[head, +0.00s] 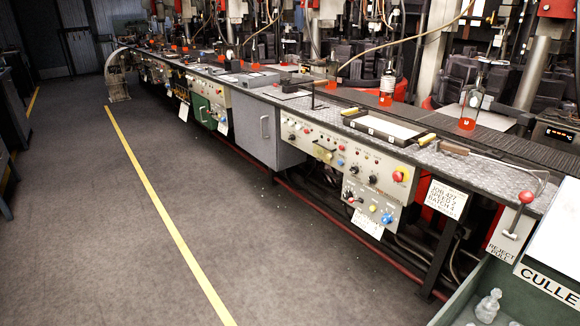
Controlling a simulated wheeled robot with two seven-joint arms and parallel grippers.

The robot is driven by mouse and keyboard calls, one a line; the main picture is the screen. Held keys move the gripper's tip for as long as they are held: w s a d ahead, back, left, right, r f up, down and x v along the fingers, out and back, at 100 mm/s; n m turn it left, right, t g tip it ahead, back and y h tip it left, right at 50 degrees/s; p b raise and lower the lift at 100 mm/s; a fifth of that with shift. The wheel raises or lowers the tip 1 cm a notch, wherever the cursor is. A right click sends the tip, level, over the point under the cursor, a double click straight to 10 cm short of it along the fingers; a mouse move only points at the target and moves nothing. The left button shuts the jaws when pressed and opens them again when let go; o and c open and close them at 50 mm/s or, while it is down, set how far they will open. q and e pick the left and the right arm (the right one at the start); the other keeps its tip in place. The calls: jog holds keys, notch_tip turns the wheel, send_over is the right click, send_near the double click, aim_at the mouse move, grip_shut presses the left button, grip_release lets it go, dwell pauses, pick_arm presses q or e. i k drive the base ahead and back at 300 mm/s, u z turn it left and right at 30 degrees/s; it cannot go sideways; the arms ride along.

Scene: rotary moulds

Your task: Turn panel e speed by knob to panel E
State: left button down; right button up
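A long machine bench runs from the right foreground to the far left, with control panels along its front. The nearest is a cream panel (345,160) with several knobs, lamps and a red button (398,176). Neither gripper is in view.
A card (447,198) reads JOB 427, SPEED 7, BATCH 4. A red-knobbed lever (526,197) stands above a REJECT PULL sign. A green cullet bin (470,300) fills the lower right corner. The floor left of the bench is open, with a yellow line (160,205).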

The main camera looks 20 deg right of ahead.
aim_at(372, 179)
jog(key=u, duration=0.6)
jog(key=i, duration=2.15)
jog(key=z, duration=0.95)
jog(key=i, duration=1)
jog(key=z, duration=1.4)
jog(key=i, duration=0.15)
jog(key=z, duration=0.05)
